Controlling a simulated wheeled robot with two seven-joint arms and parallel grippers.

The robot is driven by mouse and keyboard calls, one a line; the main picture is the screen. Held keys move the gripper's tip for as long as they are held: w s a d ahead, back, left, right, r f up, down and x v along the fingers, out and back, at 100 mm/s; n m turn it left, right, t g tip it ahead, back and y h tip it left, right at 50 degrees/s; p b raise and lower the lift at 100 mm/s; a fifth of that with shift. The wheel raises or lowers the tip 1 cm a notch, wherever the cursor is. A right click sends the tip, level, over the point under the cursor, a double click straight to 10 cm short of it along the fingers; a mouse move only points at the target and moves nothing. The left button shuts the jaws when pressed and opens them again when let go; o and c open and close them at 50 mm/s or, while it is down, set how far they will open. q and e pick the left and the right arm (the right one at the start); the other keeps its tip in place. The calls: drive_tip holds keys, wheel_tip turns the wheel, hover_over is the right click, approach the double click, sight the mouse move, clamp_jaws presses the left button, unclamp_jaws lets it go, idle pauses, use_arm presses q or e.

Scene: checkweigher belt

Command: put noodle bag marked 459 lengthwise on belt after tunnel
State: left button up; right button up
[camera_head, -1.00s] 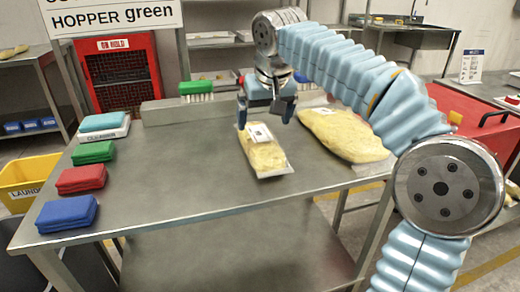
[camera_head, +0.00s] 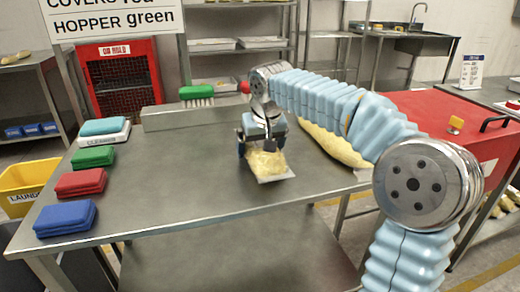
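My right arm reaches in from the right, and its gripper (camera_head: 262,150) is low over a clear bag of yellow noodles (camera_head: 268,164) on the steel table (camera_head: 180,185). The fingers are spread, one at each side of the bag; whether they touch it I cannot tell. The gripper hides the bag's far part and its white label, so no number can be read. A second, larger yellow bag (camera_head: 335,146) lies to the right, partly behind my arm. My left gripper is not in view. I cannot make out a belt or tunnel.
Folded blue (camera_head: 65,217), red (camera_head: 81,182) and green (camera_head: 93,156) cloths line the table's left side, with a teal cloth (camera_head: 103,127) behind. A green brush (camera_head: 196,94) stands at the back ledge. A red cabinet (camera_head: 440,125) is at right. The table's left middle is clear.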

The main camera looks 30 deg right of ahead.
drive_tip(key=shift+r, duration=0.15)
drive_tip(key=c, duration=1.1)
